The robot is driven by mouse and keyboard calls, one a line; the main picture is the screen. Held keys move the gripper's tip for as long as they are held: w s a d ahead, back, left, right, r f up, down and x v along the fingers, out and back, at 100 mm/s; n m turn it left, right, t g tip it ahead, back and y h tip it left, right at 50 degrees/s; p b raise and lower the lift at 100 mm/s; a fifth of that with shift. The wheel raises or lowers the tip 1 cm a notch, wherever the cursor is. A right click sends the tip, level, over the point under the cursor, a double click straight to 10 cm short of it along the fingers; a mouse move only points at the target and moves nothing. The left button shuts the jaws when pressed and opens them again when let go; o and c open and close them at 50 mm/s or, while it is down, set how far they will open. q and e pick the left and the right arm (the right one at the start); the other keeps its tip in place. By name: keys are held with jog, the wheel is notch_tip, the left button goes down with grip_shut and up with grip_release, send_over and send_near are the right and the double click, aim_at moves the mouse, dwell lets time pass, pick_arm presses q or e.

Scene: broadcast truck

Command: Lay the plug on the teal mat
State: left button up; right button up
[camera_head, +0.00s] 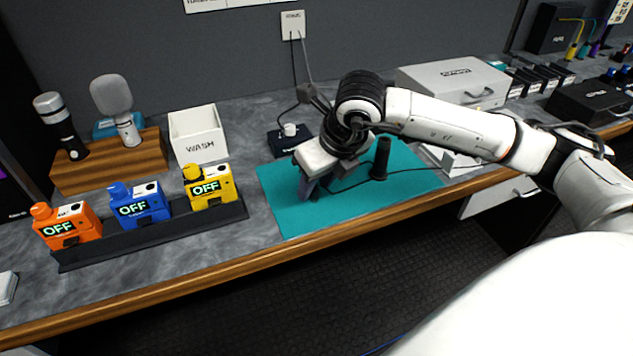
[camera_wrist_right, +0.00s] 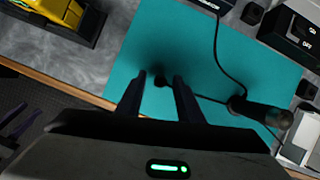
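The teal mat (camera_head: 405,185) lies on the grey counter, and it fills much of the right wrist view (camera_wrist_right: 210,70). A small dark piece at a cable's end, seemingly the plug (camera_wrist_right: 162,81), shows over the mat between my right fingertips in the right wrist view. My right gripper (camera_head: 308,190) points down low over the mat's left part. Its two fingers (camera_wrist_right: 160,82) stand apart, with a gap visible beside the dark piece. Whether the piece touches the mat is unclear. In the head view the gripper mostly hides it. My left gripper is out of view.
A black box (camera_head: 290,138) sits behind the mat. A WASH bin (camera_head: 198,136) and a rack with yellow (camera_head: 209,187), blue and orange OFF units stand left.

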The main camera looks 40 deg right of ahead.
jog(key=shift+r, duration=0.25)
jog(key=v, duration=1.1)
jog(key=shift+s+r, duration=0.2)
jog(key=shift+r, duration=0.15)
